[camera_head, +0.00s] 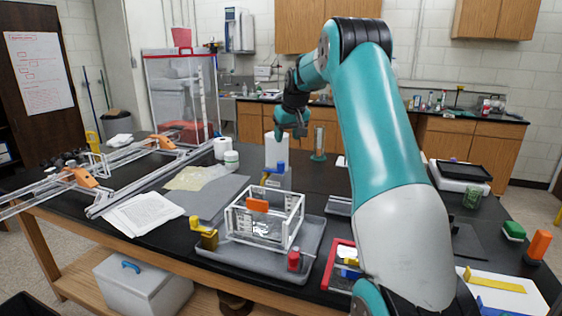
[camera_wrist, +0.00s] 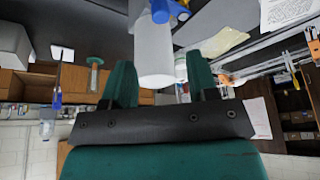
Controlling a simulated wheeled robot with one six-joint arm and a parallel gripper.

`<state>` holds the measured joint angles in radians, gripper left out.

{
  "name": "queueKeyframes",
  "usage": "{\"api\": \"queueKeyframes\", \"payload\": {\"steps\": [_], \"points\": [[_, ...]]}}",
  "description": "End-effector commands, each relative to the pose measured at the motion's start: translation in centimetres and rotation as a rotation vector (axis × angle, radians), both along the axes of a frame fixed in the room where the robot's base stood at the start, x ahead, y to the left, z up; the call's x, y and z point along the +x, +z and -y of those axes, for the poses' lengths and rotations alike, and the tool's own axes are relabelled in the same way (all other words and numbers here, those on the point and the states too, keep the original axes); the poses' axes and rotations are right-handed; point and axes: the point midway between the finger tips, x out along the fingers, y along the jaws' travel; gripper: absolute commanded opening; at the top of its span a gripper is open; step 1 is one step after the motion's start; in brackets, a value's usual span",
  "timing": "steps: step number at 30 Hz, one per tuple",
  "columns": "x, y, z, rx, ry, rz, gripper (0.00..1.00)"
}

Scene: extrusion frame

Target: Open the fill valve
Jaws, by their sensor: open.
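A white upright container (camera_head: 277,150) stands near the middle of the black table, with a blue valve-like part (camera_head: 281,168) low at its front. I cannot tell for certain that this is the fill valve. In the wrist view the white container (camera_wrist: 153,50) shows between and beyond my fingers, with the blue part (camera_wrist: 160,11) at the top edge. My gripper (camera_head: 289,132) hangs above the container in the head view. Its two green fingers (camera_wrist: 161,80) are apart with nothing held between them.
A grey tray (camera_head: 216,252) with a clear-walled box (camera_head: 290,225), a yellow part (camera_head: 203,228) and a red-capped part (camera_head: 293,260) lies in front. Aluminium rails (camera_head: 150,180) cover the left. A red-framed tray (camera_head: 340,275) lies right of the grey one. A tall glass cylinder (camera_head: 318,143) stands behind.

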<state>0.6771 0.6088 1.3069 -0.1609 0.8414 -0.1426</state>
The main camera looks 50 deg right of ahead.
Motion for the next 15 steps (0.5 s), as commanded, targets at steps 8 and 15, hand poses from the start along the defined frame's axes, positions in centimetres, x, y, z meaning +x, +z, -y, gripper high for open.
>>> {"api": "queueKeyframes", "payload": {"steps": [8, 15], "points": [[2.3, -5.8, 0.9, 0.003, 0.0, -0.004, 0.54], [3.8, -9.7, 1.5, 0.001, 0.001, -0.001, 0.54]]}}
